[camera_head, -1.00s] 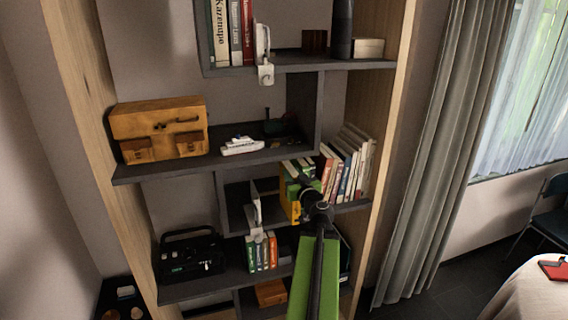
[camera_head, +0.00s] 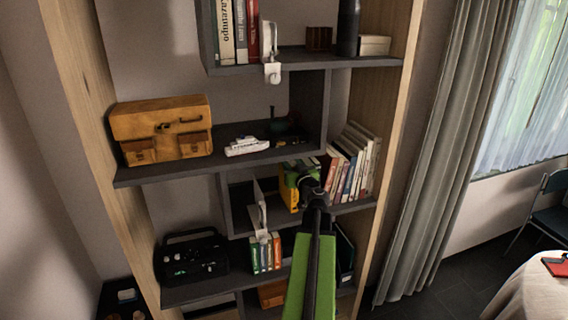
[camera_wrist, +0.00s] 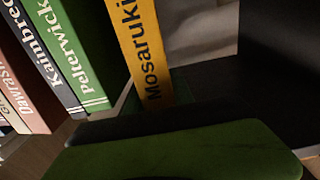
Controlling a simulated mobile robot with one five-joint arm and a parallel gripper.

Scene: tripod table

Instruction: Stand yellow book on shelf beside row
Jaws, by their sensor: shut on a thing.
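The yellow book (camera_head: 289,194) stands roughly upright in the middle shelf compartment, left of the leaning row of books (camera_head: 355,165). My gripper (camera_head: 303,176) is shut on it from the front; the green finger covers part of it. In the wrist view the yellow book (camera_wrist: 152,50) shows its spine lettering, and the green pad of my gripper (camera_wrist: 172,150) crosses the bottom. A green book (camera_wrist: 75,55) of the row is beside it, with a narrow dark gap between them. The yellow book's lower end is hidden, so I cannot tell whether it touches the shelf.
A white bookend (camera_head: 258,207) stands left of the yellow book. A dark shelf board (camera_head: 310,142) with a toy boat (camera_head: 247,146) lies above. Small books (camera_head: 265,253) and a black radio (camera_head: 190,257) are on the shelf below.

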